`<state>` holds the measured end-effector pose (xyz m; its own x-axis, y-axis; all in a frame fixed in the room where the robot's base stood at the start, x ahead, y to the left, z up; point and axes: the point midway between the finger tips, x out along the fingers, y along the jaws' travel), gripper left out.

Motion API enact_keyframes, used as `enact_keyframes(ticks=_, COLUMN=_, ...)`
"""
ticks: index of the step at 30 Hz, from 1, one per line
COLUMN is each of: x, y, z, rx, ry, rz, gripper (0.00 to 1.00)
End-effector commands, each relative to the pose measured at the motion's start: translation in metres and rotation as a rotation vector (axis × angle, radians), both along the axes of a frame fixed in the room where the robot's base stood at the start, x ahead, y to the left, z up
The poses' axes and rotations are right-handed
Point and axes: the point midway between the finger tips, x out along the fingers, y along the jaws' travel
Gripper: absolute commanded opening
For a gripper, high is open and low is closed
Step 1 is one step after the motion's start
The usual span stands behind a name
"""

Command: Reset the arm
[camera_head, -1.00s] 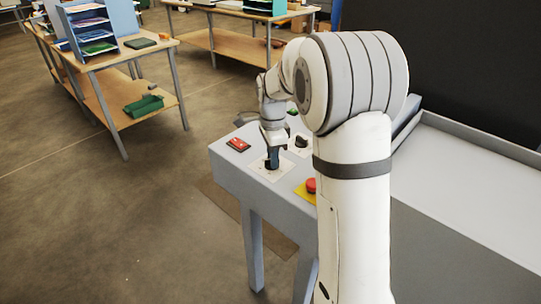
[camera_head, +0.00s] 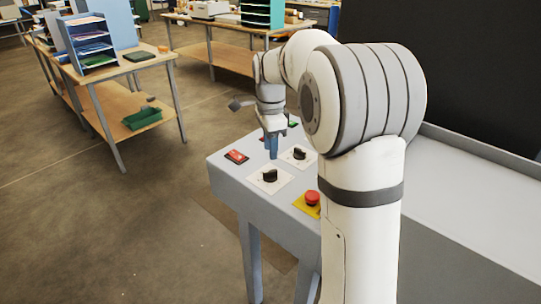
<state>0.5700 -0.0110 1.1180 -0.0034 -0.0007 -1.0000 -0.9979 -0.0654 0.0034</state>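My gripper (camera_head: 272,150) hangs pointing down above the grey control panel (camera_head: 228,176). It is clear of the controls, and nothing shows held in it. The fingers are seen edge-on, so their gap does not show. Below it, a black rotary knob (camera_head: 269,175) sits on a white plate. A second black knob (camera_head: 298,153) on a white plate is just right of the fingers. My arm spans the right middle of the view and hides part of the panel.
A red rocker switch (camera_head: 236,156) is on the panel's left, and a red emergency button (camera_head: 312,198) on a yellow base is at the front. A green button (camera_head: 293,123) shows partly behind the gripper. Wooden benches (camera_head: 145,68) stand behind on open floor.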

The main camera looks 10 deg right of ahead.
Motion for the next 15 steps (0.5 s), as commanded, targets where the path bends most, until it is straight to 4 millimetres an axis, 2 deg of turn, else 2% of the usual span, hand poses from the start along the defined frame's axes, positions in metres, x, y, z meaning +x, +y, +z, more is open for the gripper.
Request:
enact_keyframes(ticks=10, x=-0.001, y=0.0, z=0.003, rx=0.0, ry=-0.001, rz=0.006, gripper=0.34)
enact_keyframes(ticks=13, x=-0.011, y=0.001, z=0.007, rx=0.0, ry=-0.013, rz=0.056, gripper=0.34)
enact_keyframes(ticks=15, x=-0.026, y=0.001, z=0.011, rx=-0.002, ry=-0.026, rz=0.134, gripper=0.34)
